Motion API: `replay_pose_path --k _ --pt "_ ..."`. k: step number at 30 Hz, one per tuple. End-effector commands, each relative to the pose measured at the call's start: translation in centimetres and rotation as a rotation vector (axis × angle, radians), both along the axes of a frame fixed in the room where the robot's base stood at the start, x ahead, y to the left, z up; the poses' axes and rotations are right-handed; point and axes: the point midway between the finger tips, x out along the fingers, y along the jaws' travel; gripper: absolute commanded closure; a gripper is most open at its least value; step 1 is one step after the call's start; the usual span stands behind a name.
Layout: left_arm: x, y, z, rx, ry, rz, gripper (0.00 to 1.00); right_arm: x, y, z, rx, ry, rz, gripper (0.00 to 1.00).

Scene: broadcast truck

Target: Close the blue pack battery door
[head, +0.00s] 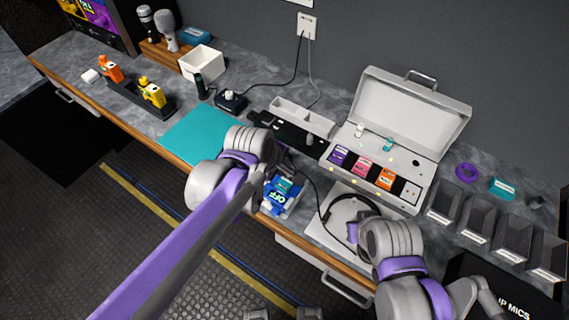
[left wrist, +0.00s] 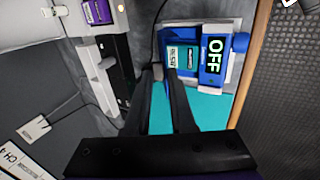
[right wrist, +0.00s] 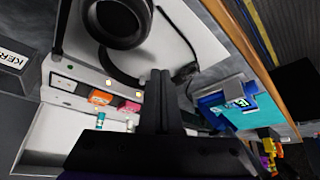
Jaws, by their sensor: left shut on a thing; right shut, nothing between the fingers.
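The blue pack (head: 277,200) lies near the counter's front edge; its screen reads OFF. In the left wrist view the blue pack (left wrist: 213,75) shows a teal labelled battery (left wrist: 183,57) in its bay beside the screen. My left gripper (left wrist: 163,72) is at the pack's edge on the battery side, its fingers shut on a thin piece that seems to be the battery door. The fingers mostly hide that piece, so the door's angle cannot be told. My right gripper (right wrist: 160,75) is shut and empty, over the headphones' pad. The pack also shows in the right wrist view (right wrist: 225,100).
Headphones (head: 340,222) lie on a white pad right of the pack. An open white case (head: 405,110) with coloured packs stands behind. A teal mat (head: 200,130) lies to the left. Grey bins (head: 490,232) stand at the right. Cables run across the counter.

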Motion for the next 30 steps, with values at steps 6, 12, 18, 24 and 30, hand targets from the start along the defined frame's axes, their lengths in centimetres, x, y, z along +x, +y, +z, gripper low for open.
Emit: replay_pose_path --k 6,12,18,24,30 --pt "-0.1 0.1 -0.2 0.003 0.004 0.0 1.0 0.0 0.0 0.0 0.0 0.0 0.0 1.0" --pt "-0.1 0.1 -0.2 0.003 0.004 0.0 0.61 0.0 0.0 0.0 0.0 0.0 0.0 1.0" --pt "-0.1 0.0 -0.1 0.002 0.003 0.0 0.51 0.0 0.0 0.0 0.0 0.0 0.0 1.0" --pt "-0.2 0.1 0.2 0.002 0.002 0.0 0.51 0.0 0.0 0.0 0.0 0.0 0.0 1.0" --pt "-1.2 0.9 2.9 0.002 0.001 0.0 0.51 0.2 0.0 0.5 0.0 -0.003 0.0 1.0"
